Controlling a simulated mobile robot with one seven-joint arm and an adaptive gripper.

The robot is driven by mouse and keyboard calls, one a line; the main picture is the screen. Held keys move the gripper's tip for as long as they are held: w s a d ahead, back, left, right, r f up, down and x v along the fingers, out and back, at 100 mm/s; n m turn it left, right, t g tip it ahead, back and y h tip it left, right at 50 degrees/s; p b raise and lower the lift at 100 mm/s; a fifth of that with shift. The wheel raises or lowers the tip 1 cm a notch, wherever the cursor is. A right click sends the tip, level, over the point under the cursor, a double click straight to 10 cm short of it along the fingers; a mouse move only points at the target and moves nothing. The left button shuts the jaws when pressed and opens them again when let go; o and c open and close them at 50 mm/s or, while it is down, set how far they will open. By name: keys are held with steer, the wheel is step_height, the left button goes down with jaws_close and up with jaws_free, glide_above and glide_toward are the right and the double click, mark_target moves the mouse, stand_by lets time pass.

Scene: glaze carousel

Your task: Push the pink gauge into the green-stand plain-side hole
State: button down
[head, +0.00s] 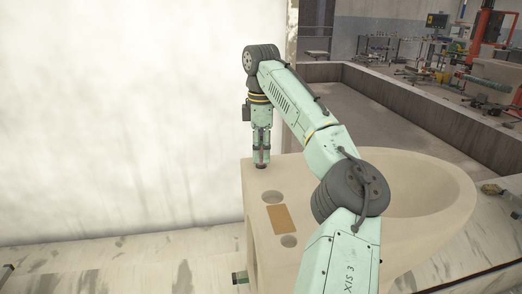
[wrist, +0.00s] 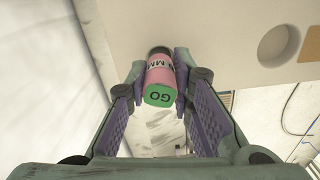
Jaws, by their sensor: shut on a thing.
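The pink gauge (wrist: 160,74) has a green end marked GO and a dark far end. My gripper (wrist: 161,80) is shut on it, with a finger on either side. In the head view my gripper (head: 261,162) points straight down at the far left corner of a beige ceramic piece (head: 258,236). The gauge's dark end meets the beige surface (wrist: 220,30) in the wrist view. I cannot tell whether it is inside a hole there. A green stand part (head: 240,277) shows low at the left of the piece.
The piece's top has a round hole (head: 271,197), a tan plate (head: 279,219) and another round hole (head: 289,241). A wide bowl (head: 425,190) opens to the right. A pale wall (head: 120,120) stands behind on the left. My arm crosses over the piece.

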steer(key=c, duration=1.4)
jaws_free()
step_height(320, 180, up, 12)
steer(key=shift+r, duration=0.1)
